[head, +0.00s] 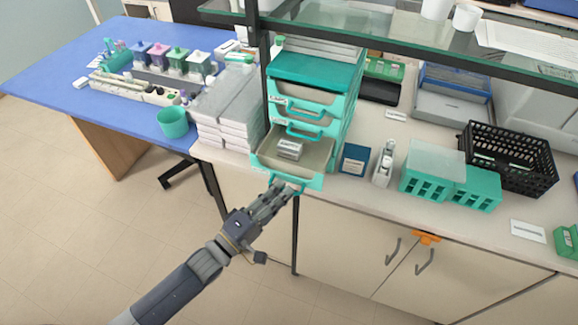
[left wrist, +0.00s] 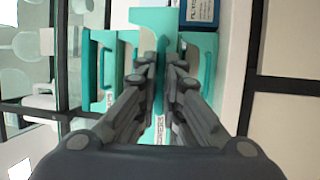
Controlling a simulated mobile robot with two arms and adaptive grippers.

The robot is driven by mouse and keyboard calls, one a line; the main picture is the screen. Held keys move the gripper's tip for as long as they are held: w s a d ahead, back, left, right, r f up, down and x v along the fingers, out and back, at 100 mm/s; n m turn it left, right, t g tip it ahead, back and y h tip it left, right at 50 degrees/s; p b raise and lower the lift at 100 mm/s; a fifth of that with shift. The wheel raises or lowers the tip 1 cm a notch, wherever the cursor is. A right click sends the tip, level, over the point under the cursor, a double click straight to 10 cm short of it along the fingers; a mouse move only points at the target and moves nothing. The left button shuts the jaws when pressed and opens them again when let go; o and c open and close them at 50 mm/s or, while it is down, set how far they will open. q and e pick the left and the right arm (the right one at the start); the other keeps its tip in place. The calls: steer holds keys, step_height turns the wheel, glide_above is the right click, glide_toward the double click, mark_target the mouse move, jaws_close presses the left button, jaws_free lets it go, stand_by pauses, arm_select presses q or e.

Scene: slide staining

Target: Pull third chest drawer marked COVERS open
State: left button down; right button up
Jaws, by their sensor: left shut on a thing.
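The teal drawer chest (head: 315,85) stands on the bench below the glass shelf. Its lowest visible drawer (head: 318,165) is pulled out toward me and holds a small silvery box (head: 290,148). My left gripper (head: 286,188) is at the front of this drawer, shut on its teal handle. In the left wrist view my left gripper (left wrist: 162,75) has its fingers on both sides of the teal handle piece; a white label beside it is partly hidden and I cannot read it. The drawers above look shut. My right gripper is not in view.
White boxes (head: 225,110) are stacked left of the chest. A dark blue box (head: 354,159) stands close on its right, with teal racks (head: 450,180) and a black basket (head: 510,155) further right. Open floor lies in front at left.

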arm_select(q)
steer(key=s+a+p, duration=0.1)
steer(key=s+a, duration=0.1)
steer(key=s, duration=0.4)
steer(key=shift+s+p, duration=0.25)
steer(key=shift+p, duration=0.05)
steer(key=c, duration=1.7)
jaws_free()
steer(key=shift+a, duration=0.1)
steer(key=v, duration=1.2)
steer(key=shift+f, duration=0.1)
